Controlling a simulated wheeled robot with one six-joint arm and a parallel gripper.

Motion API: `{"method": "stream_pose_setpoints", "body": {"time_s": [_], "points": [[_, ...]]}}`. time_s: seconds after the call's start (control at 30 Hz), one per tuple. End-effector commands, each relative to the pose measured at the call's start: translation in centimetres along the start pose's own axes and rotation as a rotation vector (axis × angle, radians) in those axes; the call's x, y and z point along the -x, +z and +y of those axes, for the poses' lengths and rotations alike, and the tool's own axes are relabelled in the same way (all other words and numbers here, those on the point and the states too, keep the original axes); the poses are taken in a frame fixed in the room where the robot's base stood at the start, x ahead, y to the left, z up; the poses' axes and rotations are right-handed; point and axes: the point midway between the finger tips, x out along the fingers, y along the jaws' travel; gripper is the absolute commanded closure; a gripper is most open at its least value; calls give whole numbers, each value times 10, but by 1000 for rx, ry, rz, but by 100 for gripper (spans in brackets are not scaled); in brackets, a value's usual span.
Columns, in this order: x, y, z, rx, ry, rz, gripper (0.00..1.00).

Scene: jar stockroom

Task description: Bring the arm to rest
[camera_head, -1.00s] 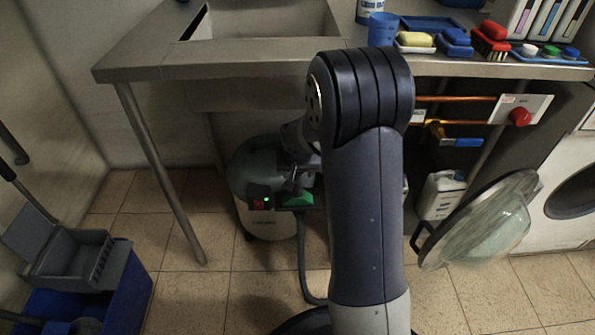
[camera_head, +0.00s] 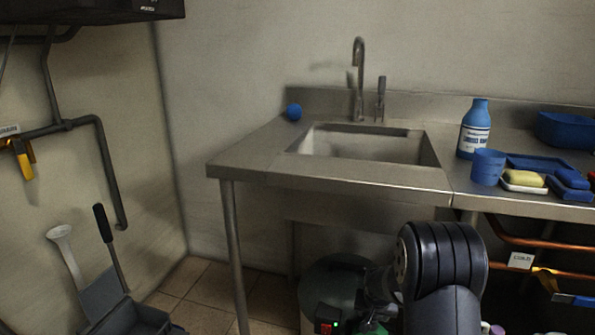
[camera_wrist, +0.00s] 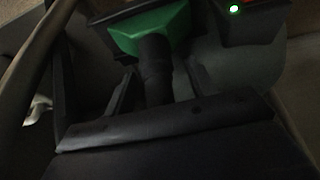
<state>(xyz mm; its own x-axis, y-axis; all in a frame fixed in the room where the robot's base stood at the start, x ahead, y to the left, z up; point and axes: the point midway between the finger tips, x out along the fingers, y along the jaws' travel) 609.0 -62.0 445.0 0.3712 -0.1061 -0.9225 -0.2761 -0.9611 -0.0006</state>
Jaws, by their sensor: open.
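My arm rises at the bottom right of the head view, bent over at a dark ribbed joint, in front of the sink bench. My gripper is hidden behind the arm there. In the wrist view my gripper (camera_wrist: 155,88) shows as two dark fingers standing apart, dimly lit. A black stem below a green part (camera_wrist: 160,28) lies between or just beyond the fingers; I cannot tell whether they touch it. A dark box with a lit green lamp (camera_wrist: 251,12) is beside it.
A steel bench (camera_head: 330,178) with a sink (camera_head: 365,146) stands close ahead. It bears a blue bottle (camera_head: 474,130), a blue cup (camera_head: 488,167) and a blue ball (camera_head: 294,112). Below it stands a round canister (camera_head: 325,285).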

Motion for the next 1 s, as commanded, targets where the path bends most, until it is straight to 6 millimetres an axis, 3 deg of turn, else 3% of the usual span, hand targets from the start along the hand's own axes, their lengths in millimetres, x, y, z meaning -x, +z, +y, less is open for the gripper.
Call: {"method": "stream_pose_setpoints", "body": {"time_s": [0.17, 0.57, 0.83, 0.9, 1.0], "points": [[12, -4, 0, 0, 0, -3, 47], [12, -4, 0, 0, 1, -4, 47], [-20, 10, 0, 0, 1, -6, 47], [9, 4, 0, 0, 0, 0, 47], [29, 4, 0, 0, 0, 0, 47]]}}
